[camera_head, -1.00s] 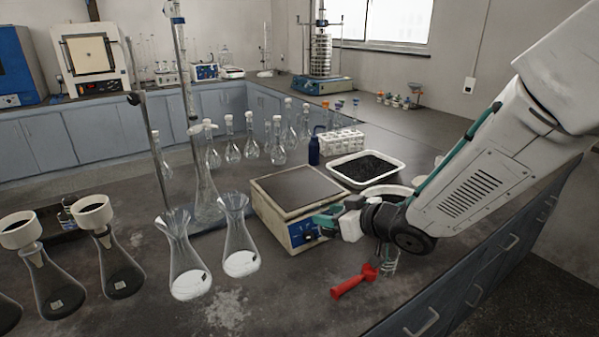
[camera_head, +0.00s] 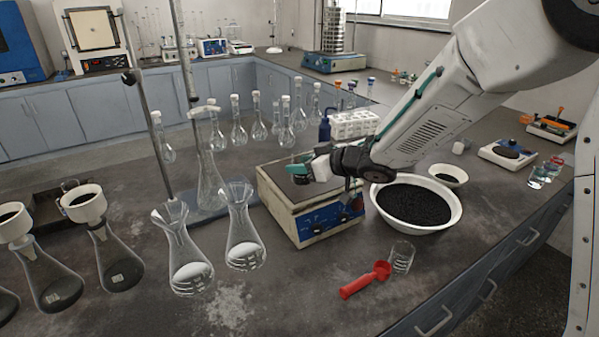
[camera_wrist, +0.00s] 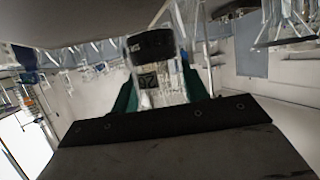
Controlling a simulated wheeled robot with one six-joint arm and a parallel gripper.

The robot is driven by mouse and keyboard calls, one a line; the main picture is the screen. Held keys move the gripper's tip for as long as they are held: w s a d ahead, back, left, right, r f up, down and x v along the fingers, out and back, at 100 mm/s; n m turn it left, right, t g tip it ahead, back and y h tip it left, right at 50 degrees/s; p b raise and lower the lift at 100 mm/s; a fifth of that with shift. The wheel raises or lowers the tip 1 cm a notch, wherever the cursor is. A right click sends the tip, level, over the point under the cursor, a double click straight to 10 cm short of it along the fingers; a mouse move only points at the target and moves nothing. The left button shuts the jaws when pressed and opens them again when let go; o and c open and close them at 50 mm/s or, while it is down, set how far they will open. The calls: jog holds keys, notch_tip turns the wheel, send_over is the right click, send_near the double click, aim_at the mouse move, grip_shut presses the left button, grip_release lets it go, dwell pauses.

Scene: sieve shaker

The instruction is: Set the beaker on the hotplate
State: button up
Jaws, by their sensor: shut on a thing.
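The hotplate (camera_head: 315,228), a cream box with a dark top and blue front panel, stands mid-bench in the head view. My gripper (camera_head: 300,169) is over its top. In the wrist view, which is upside down, my gripper's teal fingers (camera_wrist: 165,98) are shut on a clear glass beaker (camera_wrist: 160,82) with a label and black material at its bottom. The held beaker is hard to make out in the head view, so I cannot tell whether it touches the plate. Another clear glass beaker (camera_head: 401,258) stands on the bench in front.
A red scoop (camera_head: 365,280) lies by the bench beaker. A white bowl of black grains (camera_head: 455,214) is right of the hotplate. Conical flasks (camera_head: 244,240) stand to its left. A white rack (camera_head: 354,123) and blue bottle (camera_head: 325,128) are behind.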

jog(key=shift+w+a+f, duration=0.1)
jog(key=shift+w+a, duration=0.2)
jog(key=shift+w, duration=0.55)
jog(key=shift+w+a+f, duration=0.1)
jog(key=shift+w+f, duration=0.1)
jog(key=shift+w, duration=0.05)
jog(key=shift+f, duration=1.55)
jog(key=shift+f, duration=0.1)
jog(key=o, duration=1)
jog(key=shift+f, duration=0.1)
jog(key=shift+o, duration=0.2)
jog(key=shift+r, duration=0.25)
jog(key=v, duration=1.2)
